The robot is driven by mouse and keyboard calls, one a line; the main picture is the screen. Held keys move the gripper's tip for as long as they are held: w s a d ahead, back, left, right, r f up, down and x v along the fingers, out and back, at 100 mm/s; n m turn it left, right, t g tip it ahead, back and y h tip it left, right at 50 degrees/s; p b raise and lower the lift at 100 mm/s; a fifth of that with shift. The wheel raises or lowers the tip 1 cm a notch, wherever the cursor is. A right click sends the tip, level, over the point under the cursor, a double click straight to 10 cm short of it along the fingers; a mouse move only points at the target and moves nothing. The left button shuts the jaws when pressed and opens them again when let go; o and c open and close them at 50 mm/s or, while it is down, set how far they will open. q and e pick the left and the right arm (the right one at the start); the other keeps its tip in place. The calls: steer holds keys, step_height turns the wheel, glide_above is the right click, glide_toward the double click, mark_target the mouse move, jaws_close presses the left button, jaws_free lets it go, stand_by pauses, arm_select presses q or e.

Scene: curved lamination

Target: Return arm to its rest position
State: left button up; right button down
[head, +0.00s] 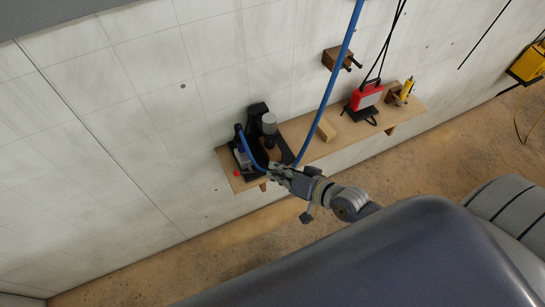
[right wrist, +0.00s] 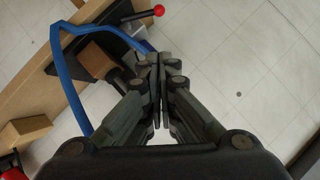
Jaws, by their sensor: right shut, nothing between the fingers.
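My right gripper (head: 274,169) is in front of the left part of a wooden wall shelf (head: 350,131) in the head view. In the right wrist view its fingers (right wrist: 158,62) are together with nothing between them. A black device (head: 260,112) with a grey cylinder stands on the shelf, close behind the gripper in the picture. A blue hose (head: 334,85) hangs down and loops beside the gripper; I cannot tell whether they touch. My left gripper is not in view.
A red-knobbed lever (right wrist: 158,10) is close to the fingertips in the wrist view. A wooden block (head: 326,129), a red-framed lamp (head: 366,95) and a yellow tool (head: 407,88) are farther right along the shelf. The tiled wall (head: 120,120) left of the shelf is bare.

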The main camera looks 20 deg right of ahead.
steer(key=s+d+f+n+g+h+b, duration=0.15)
steer(key=s+f, duration=0.25)
steer(key=f, duration=0.6)
steer(key=s+d+f+g+h, duration=0.1)
steer(key=s+d+f+g, duration=0.2)
steer(key=f, duration=0.7)
steer(key=s+d+f+n+g+h+b, duration=0.1)
steer(key=s+d+f+h, duration=0.2)
steer(key=f, duration=0.6)
steer(key=s+a+f+n+g+b, duration=0.1)
steer(key=s+f+n+g, duration=0.1)
steer(key=s+f, duration=0.6)
steer(key=s+a+f+n+g+b, duration=0.1)
steer(key=s+a+f+n+g, duration=0.1)
steer(key=s+f, duration=0.7)
steer(key=s+g, duration=0.1)
steer(key=s, duration=0.7)
steer(key=shift+s, duration=0.3)
